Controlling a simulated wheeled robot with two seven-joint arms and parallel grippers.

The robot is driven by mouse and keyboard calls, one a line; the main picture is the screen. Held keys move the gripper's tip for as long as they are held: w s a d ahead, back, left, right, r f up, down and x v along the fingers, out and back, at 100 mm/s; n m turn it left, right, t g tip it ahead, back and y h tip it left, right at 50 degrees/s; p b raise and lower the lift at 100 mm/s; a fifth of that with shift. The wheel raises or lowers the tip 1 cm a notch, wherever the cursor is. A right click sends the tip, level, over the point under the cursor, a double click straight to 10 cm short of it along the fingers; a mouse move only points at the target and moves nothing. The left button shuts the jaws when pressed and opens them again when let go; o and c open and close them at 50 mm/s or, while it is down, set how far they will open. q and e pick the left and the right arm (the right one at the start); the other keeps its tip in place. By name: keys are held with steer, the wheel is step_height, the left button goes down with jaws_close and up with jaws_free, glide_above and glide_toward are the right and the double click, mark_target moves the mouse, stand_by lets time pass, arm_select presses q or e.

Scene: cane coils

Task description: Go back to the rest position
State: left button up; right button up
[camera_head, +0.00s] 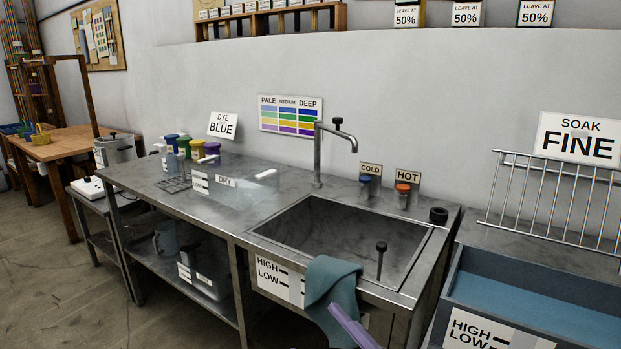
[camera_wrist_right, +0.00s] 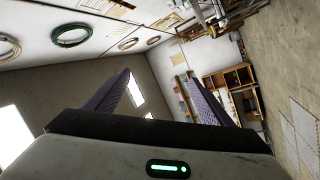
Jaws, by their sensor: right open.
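My right gripper (camera_wrist_right: 155,76) shows in the right wrist view with its two purple-grey fingers apart. The gap between them is empty, and the far wall and furniture show beyond. In the head view a slim purple bar (camera_head: 352,326) rises from the bottom edge in front of the sink bench. It looks like a finger of one of my grippers, but I cannot tell which. My left gripper is not otherwise seen.
A steel bench holds a sink (camera_head: 350,238), with a teal cloth (camera_head: 330,285) over its front edge. A blue trough (camera_head: 540,300) stands right of it. Dye jars (camera_head: 197,149) stand at the bench's back left. Floor (camera_head: 50,270) at left is open. Coils (camera_wrist_right: 73,35) hang on a wall.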

steer(key=s+d+f+m+h, duration=0.2)
steer(key=d+f+m+h, duration=0.15)
steer(key=f, duration=0.25)
steer(key=s+d+f+m+h, duration=0.1)
steer(key=d+f+m+h, duration=0.2)
steer(key=f+m, duration=0.25)
steer(key=s+d+f+m+g+h, duration=0.2)
steer(key=s+d+f+m+g, duration=0.1)
steer(key=s+f, duration=0.6)
steer(key=s+d+f+m+g+h, duration=0.2)
steer(key=s+d+f+m+g, duration=0.2)
steer(key=s+f, duration=0.5)
steer(key=shift+d+f+g, duration=0.35)
steer(key=shift+g, duration=0.15)
steer(key=shift+w, duration=0.1)
steer(key=shift+c, duration=0.4)
